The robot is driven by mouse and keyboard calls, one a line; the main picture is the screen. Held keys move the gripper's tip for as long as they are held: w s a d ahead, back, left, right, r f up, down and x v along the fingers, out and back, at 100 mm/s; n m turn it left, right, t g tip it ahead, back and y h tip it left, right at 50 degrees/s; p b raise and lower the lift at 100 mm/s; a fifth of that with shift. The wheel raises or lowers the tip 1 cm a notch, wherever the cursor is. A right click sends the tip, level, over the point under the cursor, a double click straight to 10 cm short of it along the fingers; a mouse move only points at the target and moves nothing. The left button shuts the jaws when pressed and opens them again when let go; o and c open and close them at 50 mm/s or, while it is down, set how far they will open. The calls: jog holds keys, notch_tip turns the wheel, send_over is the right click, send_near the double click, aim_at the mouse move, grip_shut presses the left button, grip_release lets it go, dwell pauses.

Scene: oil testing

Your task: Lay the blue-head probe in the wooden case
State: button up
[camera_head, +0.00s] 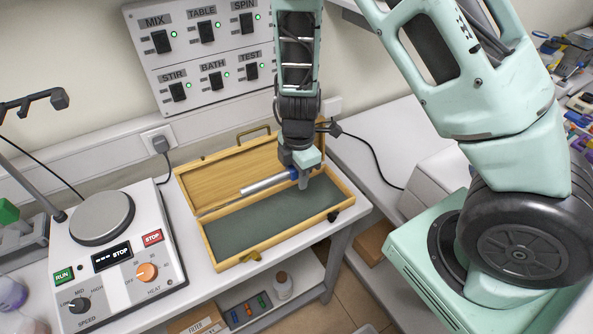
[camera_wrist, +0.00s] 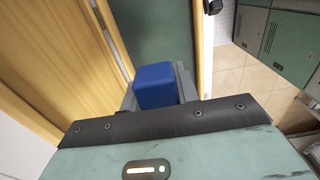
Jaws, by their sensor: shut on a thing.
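The blue-head probe (camera_head: 266,183) has a silver shaft and a blue head. My gripper (camera_head: 299,178) is shut on its blue head, with the shaft pointing left and lying roughly level. In the wrist view the blue head (camera_wrist: 155,86) sits between the fingers; the shaft is hidden there. The wooden case (camera_head: 222,259) stands open on the table, with a green-grey lining and its lid tilted back against the wall side. The probe is over the case, near its right part. I cannot tell whether the shaft touches the case.
A hotplate stirrer (camera_head: 120,255) with knobs stands left of the case. A switch panel (camera_head: 200,50) is on the wall behind. A black cable (camera_head: 375,150) runs to the right of the case. A lower shelf (camera_head: 258,305) holds a small bottle. The case's lining is otherwise bare.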

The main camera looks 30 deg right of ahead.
jog(key=b, duration=0.6)
send_over(298, 204)
jog(key=shift+f, duration=2.55)
jog(key=shift+f+b, duration=0.65)
jog(key=shift+f, duration=1.15)
jog(key=o, duration=1.1)
notch_tip(298, 204, up, 18)
jog(key=p, duration=0.5)
jog(key=shift+f, duration=0.25)
